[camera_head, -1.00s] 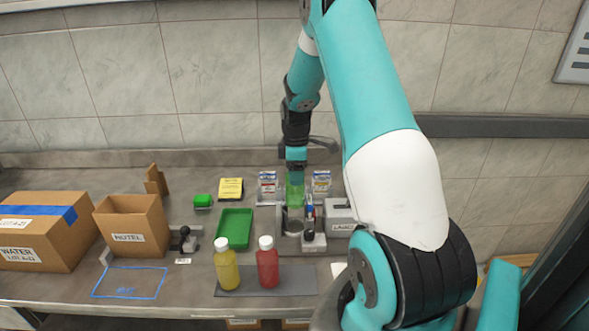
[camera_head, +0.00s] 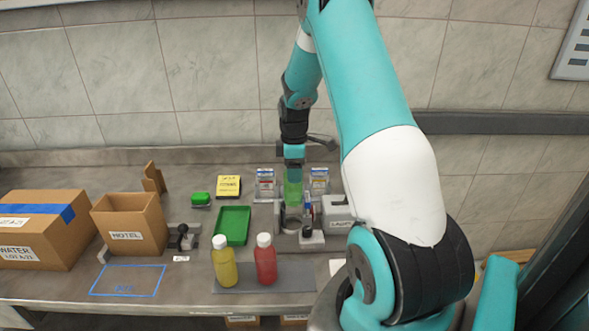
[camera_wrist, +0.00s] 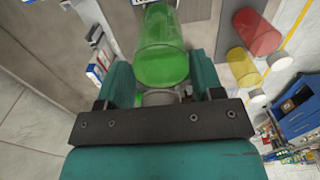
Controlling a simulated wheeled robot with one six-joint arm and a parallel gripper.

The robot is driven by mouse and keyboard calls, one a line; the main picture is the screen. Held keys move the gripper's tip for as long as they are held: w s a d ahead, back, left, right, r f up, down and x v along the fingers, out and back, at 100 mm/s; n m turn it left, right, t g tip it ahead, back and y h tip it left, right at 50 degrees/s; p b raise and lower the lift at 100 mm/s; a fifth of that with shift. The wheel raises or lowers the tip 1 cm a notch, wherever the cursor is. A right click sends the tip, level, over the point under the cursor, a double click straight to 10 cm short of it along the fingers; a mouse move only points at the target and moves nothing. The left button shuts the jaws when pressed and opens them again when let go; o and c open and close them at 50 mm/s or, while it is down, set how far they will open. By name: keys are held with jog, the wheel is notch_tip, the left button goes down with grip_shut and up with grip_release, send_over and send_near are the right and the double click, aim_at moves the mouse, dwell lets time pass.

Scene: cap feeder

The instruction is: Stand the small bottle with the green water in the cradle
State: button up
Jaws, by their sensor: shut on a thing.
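The small bottle with the green water (camera_head: 293,190) is in my gripper (camera_head: 294,168), upright, above or at the cradle (camera_head: 291,219) on the bench. In the wrist view my gripper (camera_wrist: 160,85) has its two fingers on either side of the green bottle (camera_wrist: 162,50), shut on it near the neck. The bottle's lower end and the cradle's inside are hard to make out, so I cannot tell whether the bottle touches the cradle.
A yellow bottle (camera_head: 223,264) and a red bottle (camera_head: 265,262) stand on a dark mat (camera_head: 298,278) in front. A green tray (camera_head: 233,226) lies left of the cradle. A grey box (camera_head: 337,214) stands right. Cardboard boxes fill the left.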

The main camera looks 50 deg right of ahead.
aim_at(294, 195)
jog(key=shift+f, duration=0.1)
jog(key=shift+f+b, duration=0.9)
jog(key=shift+f, duration=0.4)
jog(key=shift+f+b, duration=1.5)
jog(key=shift+f, duration=0.95)
jog(key=shift+f+b, duration=0.6)
jog(key=shift+f, duration=0.25)
